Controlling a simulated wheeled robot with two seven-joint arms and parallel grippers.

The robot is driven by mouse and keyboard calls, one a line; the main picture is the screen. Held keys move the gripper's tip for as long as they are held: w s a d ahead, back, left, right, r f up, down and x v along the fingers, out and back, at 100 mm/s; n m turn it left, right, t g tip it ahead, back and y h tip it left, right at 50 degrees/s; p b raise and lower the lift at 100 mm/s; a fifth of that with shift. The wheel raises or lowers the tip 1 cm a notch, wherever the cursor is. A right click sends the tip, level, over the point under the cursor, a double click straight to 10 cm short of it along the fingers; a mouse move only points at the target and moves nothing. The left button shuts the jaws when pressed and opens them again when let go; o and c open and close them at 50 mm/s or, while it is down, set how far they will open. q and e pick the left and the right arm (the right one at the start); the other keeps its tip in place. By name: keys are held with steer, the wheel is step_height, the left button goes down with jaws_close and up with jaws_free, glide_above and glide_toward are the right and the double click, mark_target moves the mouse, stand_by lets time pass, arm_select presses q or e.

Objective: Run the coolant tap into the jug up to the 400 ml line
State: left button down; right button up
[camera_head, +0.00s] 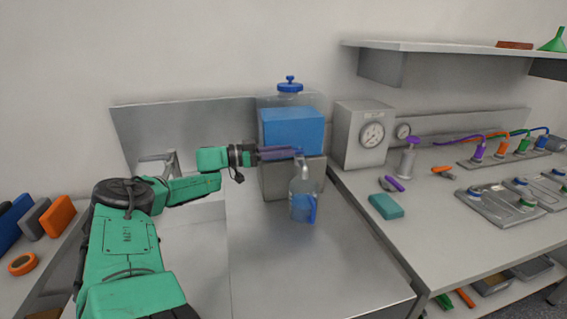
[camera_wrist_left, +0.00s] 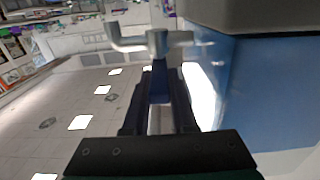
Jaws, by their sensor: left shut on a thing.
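The coolant tank (camera_head: 291,131) is a blue-filled box with a blue-knobbed lid, standing against the back panel. Its grey tap (camera_wrist_left: 157,42) shows in the left wrist view, just beyond the fingers. My left gripper (camera_head: 284,153) reaches in from the left in front of the tank, shut on the tap's blue lever (camera_wrist_left: 160,84). The clear jug (camera_head: 301,186) with a blue handle stands upright on the bench below the tap. Blue shows in its lower part; its marks and exact level are too small to read. My right gripper is out of view.
A grey gauge box (camera_head: 362,136) stands right of the tank. A teal block (camera_head: 386,206) and a purple-topped bottle (camera_head: 408,158) are on the right bench. The bench front (camera_head: 300,275) is clear. A sink faucet (camera_head: 160,160) is behind my left arm.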

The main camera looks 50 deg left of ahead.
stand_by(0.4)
arm_select(q)
steer(key=c, duration=0.7)
jaws_free()
steer(key=s+p, duration=0.1)
steer(key=s+a+r+p, duration=0.1)
steer(key=p, duration=0.1)
steer(key=shift+a, duration=0.15)
steer(key=p+v, duration=0.1)
steer(key=v, duration=0.1)
steer(key=f+p+v, duration=0.1)
steer(key=v, duration=0.2)
